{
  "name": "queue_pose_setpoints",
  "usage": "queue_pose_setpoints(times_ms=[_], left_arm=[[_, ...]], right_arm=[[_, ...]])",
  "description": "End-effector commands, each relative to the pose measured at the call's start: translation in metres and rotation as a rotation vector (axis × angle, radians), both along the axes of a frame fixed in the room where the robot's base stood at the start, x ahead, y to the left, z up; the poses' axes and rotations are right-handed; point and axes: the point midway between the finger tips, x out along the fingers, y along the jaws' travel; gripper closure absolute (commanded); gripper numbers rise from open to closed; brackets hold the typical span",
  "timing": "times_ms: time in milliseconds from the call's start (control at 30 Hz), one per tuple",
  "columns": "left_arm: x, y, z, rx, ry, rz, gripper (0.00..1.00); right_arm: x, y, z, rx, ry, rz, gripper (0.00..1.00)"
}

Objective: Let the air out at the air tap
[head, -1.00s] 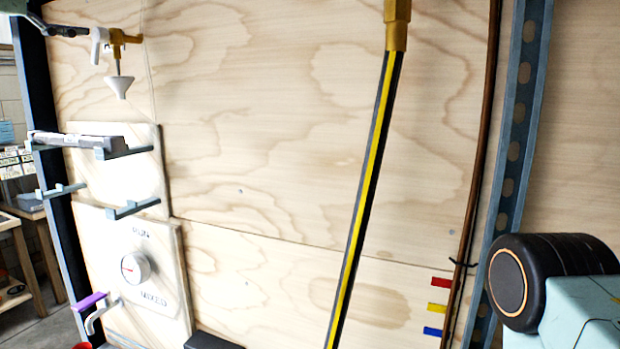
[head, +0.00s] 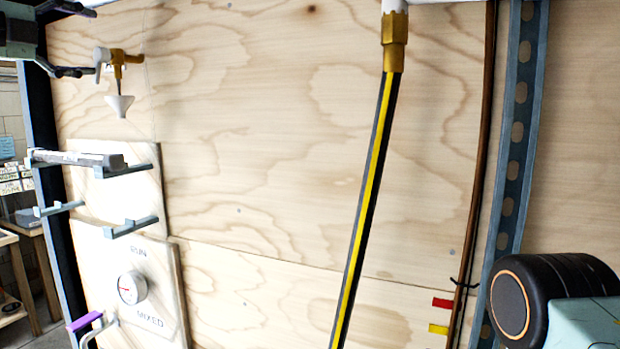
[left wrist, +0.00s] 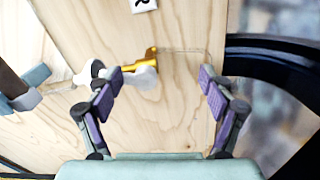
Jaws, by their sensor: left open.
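The air tap (head: 122,60) is a small brass fitting with a white handle and a white funnel (head: 119,104) below its outlet, high at the left of the plywood wall in the head view. My left gripper (head: 88,40) is at the top left, open, its fingers spread above and below, just left of the tap. In the left wrist view the brass tap (left wrist: 148,58) lies between the spread fingers of the open gripper (left wrist: 155,82), nearer the left finger, which overlaps the white parts. I cannot tell whether they touch. My right gripper is not in view.
A yellow-striped hose (head: 368,190) hangs down mid-wall. The plywood between is bare.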

Motion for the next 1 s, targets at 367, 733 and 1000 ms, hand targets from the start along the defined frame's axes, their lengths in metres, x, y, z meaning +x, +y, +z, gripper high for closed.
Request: queue_pose_setpoints(times_ms=[367, 733, 1000], left_arm=[[0.0, 0.001, -0.042, 0.044, -0.019, 0.002, 0.19], [0.003, 0.007, -0.039, 0.335, -0.139, 0.002, 0.19], [0.005, 0.01, -0.033, 0.625, -0.258, 0.002, 0.19]], right_arm=[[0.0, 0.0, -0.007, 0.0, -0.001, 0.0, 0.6], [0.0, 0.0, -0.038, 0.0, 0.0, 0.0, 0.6], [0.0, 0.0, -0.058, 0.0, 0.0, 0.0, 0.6]])
